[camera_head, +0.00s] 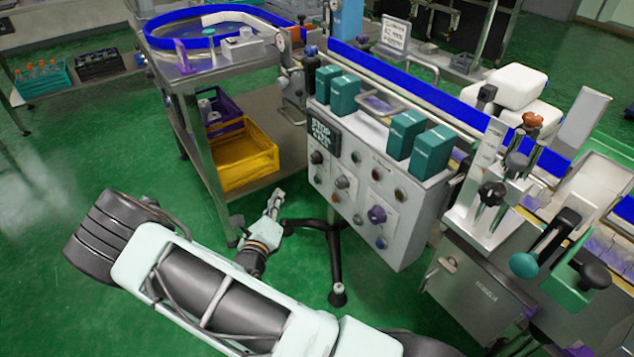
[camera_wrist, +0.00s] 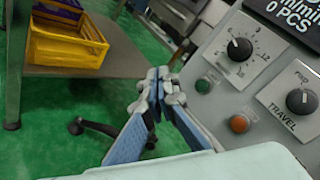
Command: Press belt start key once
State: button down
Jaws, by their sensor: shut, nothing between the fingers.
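The grey control panel (camera_head: 352,190) stands under the machine's front, with several knobs and round buttons. In the wrist view, a green button (camera_wrist: 203,85) and an orange button (camera_wrist: 240,123) sit below a black dial knob (camera_wrist: 240,48). I cannot read a label that marks either as the belt start key. My gripper (camera_head: 275,203) is left of the panel, apart from it, fingers pointing up and away in the head view. In the wrist view my gripper (camera_wrist: 160,82) is shut and empty, its tips left of the green button.
A black display (camera_head: 323,136) sits at the panel's upper left. A TRAVEL knob (camera_wrist: 301,101) is right of the buttons. Teal boxes (camera_head: 345,95) stand above the panel. A black-footed stand (camera_head: 338,296) is below.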

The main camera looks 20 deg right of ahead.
aim_at(316, 180)
jog(key=shift+s+f, duration=0.1)
jog(key=shift+f, duration=0.15)
jog(key=w+d, duration=0.2)
jog(key=d, duration=0.6)
jog(key=shift+w+d+b, duration=0.25)
jog(key=shift+w+b, duration=0.1)
jog(key=shift+b, duration=0.05)
jog(key=shift+r, duration=0.1)
dwell(1.2)
jog(key=shift+w+d+p, duration=0.15)
jog(key=shift+d+p, duration=0.15)
jog(key=shift+d, duration=0.1)
